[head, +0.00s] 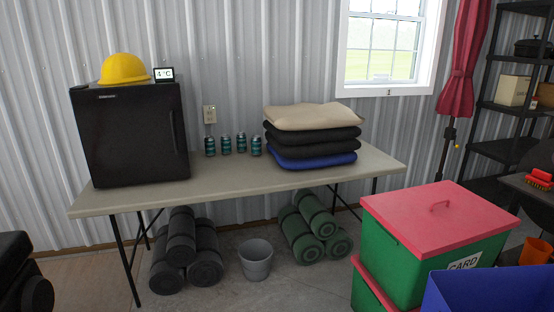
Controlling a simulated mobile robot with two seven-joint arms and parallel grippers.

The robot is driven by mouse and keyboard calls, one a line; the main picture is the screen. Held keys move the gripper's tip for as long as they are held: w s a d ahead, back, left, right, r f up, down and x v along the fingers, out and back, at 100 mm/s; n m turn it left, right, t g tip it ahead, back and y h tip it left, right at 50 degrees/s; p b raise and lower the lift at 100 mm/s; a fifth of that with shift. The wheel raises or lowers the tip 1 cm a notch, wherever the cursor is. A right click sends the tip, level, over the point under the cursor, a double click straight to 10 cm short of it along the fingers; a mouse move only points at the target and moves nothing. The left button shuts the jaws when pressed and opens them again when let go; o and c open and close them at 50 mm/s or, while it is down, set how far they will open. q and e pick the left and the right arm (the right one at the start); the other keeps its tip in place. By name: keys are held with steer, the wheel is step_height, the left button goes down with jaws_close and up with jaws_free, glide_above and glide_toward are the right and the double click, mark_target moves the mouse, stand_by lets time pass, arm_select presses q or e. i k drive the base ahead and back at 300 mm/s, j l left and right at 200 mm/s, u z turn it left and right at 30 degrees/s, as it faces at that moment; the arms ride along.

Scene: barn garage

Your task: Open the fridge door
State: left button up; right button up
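A small black fridge (132,140) stands at the left end of a long beige folding table (230,187). Its door faces the front and looks shut. A short vertical handle (173,131) runs along the door's right side. A yellow hard hat (124,69) and a small white display reading 4°C (164,74) sit on top of the fridge. Neither of my grippers shows in the head view.
Several teal cans (226,145) and a stack of folded cloths (311,137) stand on the table to the right. Dark rolls (183,250), green rolls (316,228) and a grey bucket (256,260) are underneath. Green bins with a red lid (437,212) and a blue bin (490,290) fill the front right.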

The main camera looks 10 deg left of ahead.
mark_target(133, 134)
steer(key=i, duration=1.15)
steer(key=i+u, duration=0.25)
steer(key=i, duration=0.3)
steer(key=i+l+u, duration=0.2)
steer(key=i, duration=0.3)
